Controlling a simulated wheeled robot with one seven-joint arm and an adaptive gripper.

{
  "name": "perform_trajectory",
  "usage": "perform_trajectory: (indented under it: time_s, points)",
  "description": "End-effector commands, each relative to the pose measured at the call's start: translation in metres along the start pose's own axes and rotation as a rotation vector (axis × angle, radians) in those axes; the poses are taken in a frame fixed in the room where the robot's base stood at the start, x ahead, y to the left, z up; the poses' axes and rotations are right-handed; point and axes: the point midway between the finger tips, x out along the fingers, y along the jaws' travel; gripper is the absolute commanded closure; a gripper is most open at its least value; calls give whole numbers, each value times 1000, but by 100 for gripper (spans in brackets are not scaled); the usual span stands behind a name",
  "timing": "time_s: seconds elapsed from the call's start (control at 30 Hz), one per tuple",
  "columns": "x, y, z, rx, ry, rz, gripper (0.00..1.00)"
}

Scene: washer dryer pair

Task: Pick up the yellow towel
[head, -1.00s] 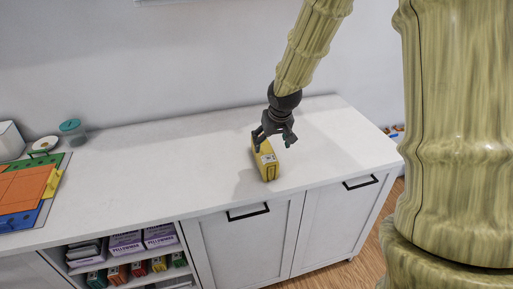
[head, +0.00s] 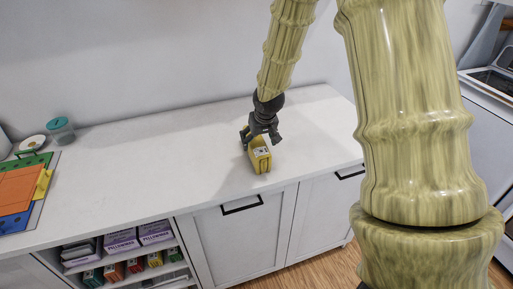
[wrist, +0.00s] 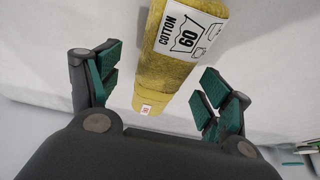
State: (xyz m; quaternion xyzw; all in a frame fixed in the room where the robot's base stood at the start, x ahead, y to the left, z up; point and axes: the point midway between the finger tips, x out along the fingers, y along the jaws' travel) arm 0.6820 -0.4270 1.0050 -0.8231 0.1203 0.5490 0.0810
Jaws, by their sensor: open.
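The yellow towel (head: 259,157) is a folded bundle standing on the white countertop, near its front edge. In the wrist view the towel (wrist: 165,75) carries a white label reading "COTTON 60" and a small white tag at its lower end. My gripper (head: 262,138) is open just above and behind the towel in the head view. In the wrist view the fingers of my gripper (wrist: 158,90) stand apart on either side of the towel's lower end, with gaps to both sides. I cannot tell how far down the fingers reach along it.
The white countertop (head: 150,155) is clear around the towel. A colourful board (head: 20,190), a jar with a teal lid (head: 61,131) and a white dish (head: 32,143) are at the left. Shelves below hold several boxes (head: 120,241). Cabinet doors (head: 240,235) with black handles are in front.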

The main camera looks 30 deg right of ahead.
Motion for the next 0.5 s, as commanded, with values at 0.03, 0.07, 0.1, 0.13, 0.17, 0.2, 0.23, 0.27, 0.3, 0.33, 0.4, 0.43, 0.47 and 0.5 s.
perform_trajectory:
  time_s: [0.03, 0.07, 0.1, 0.13, 0.17, 0.2, 0.23, 0.27, 0.3, 0.33, 0.4, 0.43, 0.47, 0.5]
  points:
    - [2, 0, 0, -2, -2, 1, 21]
    - [5, 0, 0, -2, -3, 1, 21]
    - [8, -1, 0, -3, -3, 1, 21]
    - [10, -1, -1, -3, -3, 2, 21]
    - [13, -1, -1, -2, -3, 2, 21]
    - [16, -1, -2, -2, -3, 2, 21]
    - [18, -2, -2, -2, -2, 1, 21]
    - [20, -2, -3, -2, -2, 1, 21]
    - [24, -2, -2, -3, -3, 2, 21]
    - [27, -2, -2, -3, -4, 2, 21]
    - [33, -2, -3, -2, -3, 2, 21]
    - [36, -2, -3, -2, -2, 1, 21]
    - [38, -2, -3, -2, -2, 1, 21]
    - [41, -2, -3, -2, -1, 1, 21]
